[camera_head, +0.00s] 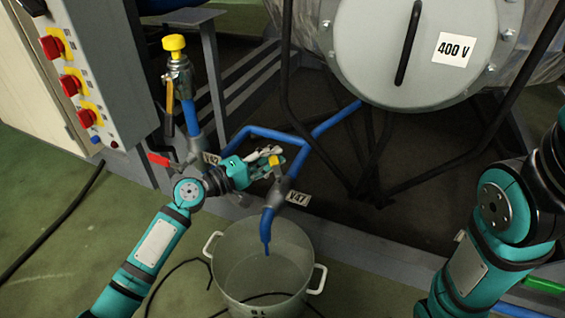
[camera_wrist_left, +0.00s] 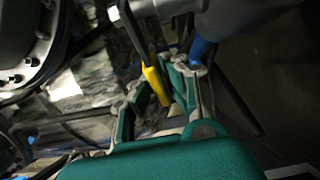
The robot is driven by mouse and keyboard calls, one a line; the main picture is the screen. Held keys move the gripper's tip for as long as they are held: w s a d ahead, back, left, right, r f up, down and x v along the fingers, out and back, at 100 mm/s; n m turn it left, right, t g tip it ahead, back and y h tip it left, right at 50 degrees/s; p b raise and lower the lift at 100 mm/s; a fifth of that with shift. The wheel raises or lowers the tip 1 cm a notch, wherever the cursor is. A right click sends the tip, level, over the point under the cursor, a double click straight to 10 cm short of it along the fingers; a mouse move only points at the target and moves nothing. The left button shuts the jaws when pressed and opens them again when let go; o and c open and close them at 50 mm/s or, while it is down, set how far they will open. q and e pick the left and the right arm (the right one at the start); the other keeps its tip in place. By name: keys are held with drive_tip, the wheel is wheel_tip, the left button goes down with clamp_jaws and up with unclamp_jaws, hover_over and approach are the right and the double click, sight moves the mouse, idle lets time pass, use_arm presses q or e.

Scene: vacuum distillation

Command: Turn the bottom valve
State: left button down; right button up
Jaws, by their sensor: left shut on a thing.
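The bottom valve (camera_head: 281,186), next to a tag reading V47 (camera_head: 298,198), sits on the blue pipe above the pot. Its yellow-ended handle (camera_head: 275,161) also shows in the left wrist view (camera_wrist_left: 154,84). My left gripper (camera_head: 268,155) reaches it from the left. In the left wrist view, the fingers of my left gripper (camera_wrist_left: 162,88) stand on both sides of the yellow handle, shut on it. The exact finger contact is partly hidden. My right arm comes in at the right; its gripper is out of view.
A large metal pot (camera_head: 262,270) stands on the green floor under the blue outlet pipe (camera_head: 266,225). A red-handled valve (camera_head: 160,160) is left of my left gripper. A control box (camera_head: 85,70) with red knobs stands at upper left. A round vessel cover (camera_head: 415,50) is at upper right.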

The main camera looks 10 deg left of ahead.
idle(0.4)
use_arm(q)
drive_tip(key=c, duration=1.4)
unclamp_jaws()
drive_tip(key=shift+s+a, duration=0.35)
drive_tip(key=v, duration=1.1)
